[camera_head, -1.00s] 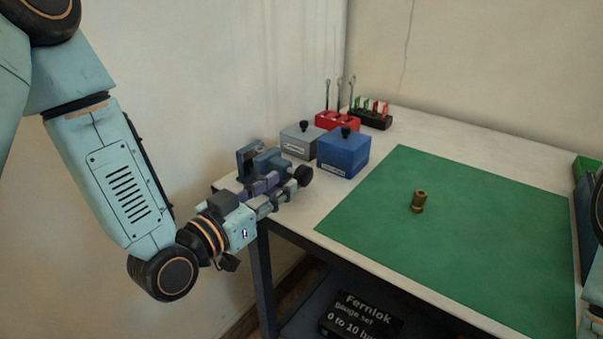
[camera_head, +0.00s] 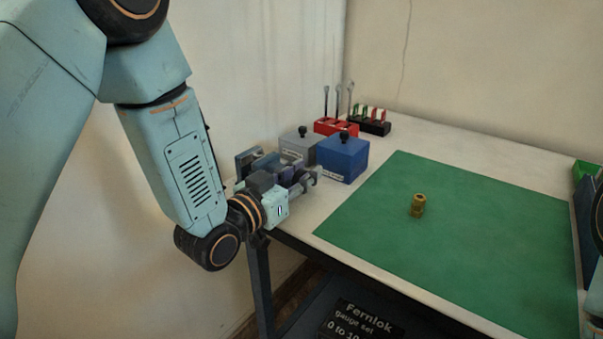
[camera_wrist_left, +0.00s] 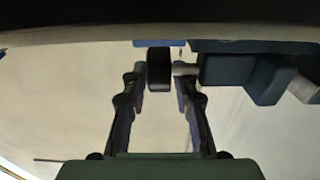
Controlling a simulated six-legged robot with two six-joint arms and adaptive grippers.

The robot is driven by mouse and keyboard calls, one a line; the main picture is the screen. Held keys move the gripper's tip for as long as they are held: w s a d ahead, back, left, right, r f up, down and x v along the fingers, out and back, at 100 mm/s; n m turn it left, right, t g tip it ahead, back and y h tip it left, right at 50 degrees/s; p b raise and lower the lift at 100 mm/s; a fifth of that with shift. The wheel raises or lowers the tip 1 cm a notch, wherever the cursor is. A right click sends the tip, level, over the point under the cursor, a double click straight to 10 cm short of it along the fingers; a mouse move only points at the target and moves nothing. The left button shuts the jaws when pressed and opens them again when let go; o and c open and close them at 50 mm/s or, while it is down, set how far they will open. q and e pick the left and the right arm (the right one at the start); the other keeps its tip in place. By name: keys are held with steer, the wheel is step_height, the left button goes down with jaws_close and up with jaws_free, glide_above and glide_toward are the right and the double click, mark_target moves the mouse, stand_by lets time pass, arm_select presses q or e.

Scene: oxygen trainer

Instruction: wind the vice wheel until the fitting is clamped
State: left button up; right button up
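The blue-grey vice (camera_head: 246,160) stands at the near left corner of the bench, partly hidden behind my left gripper (camera_head: 308,179) in the head view. In the left wrist view, the black vice wheel (camera_wrist_left: 159,68) on its pale shaft lies between the fingertips, with a narrow gap showing on each side. The left gripper is open around the wheel. The vice body (camera_wrist_left: 232,70) is to the right there. A brass fitting (camera_head: 417,205) stands upright on the green mat, away from the vice. The vice jaws are largely hidden. My right gripper is out of view.
A grey box (camera_head: 298,147) and a blue box (camera_head: 342,158) with black knobs stand close behind the vice. Beyond are a red holder (camera_head: 336,127) with upright tools and a black rack (camera_head: 371,127). The green mat (camera_head: 480,240) is otherwise clear.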

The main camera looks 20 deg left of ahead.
arm_select(q)
jaws_close()
steer(key=shift+p, duration=0.4)
stand_by(0.6)
steer(key=shift+r+g+p, duration=0.1)
steer(key=shift+g+p, duration=0.2)
steer(key=shift+p, duration=0.2)
steer(key=g+p, duration=0.1)
steer(key=p, duration=0.3)
steer(key=g+y+p, duration=0.1)
steer(key=g+p, duration=0.1)
steer(key=p, duration=0.2)
steer(key=g+y+p, duration=0.1)
steer(key=g+p, duration=0.1)
steer(key=p, duration=0.2)
steer(key=shift+w+d, duration=0.2)
steer(key=shift+w, duration=0.1)
steer(key=shift+f+g+y+p, duration=0.35)
steer(key=shift+g+p, duration=0.25)
steer(key=shift+p, duration=0.55)
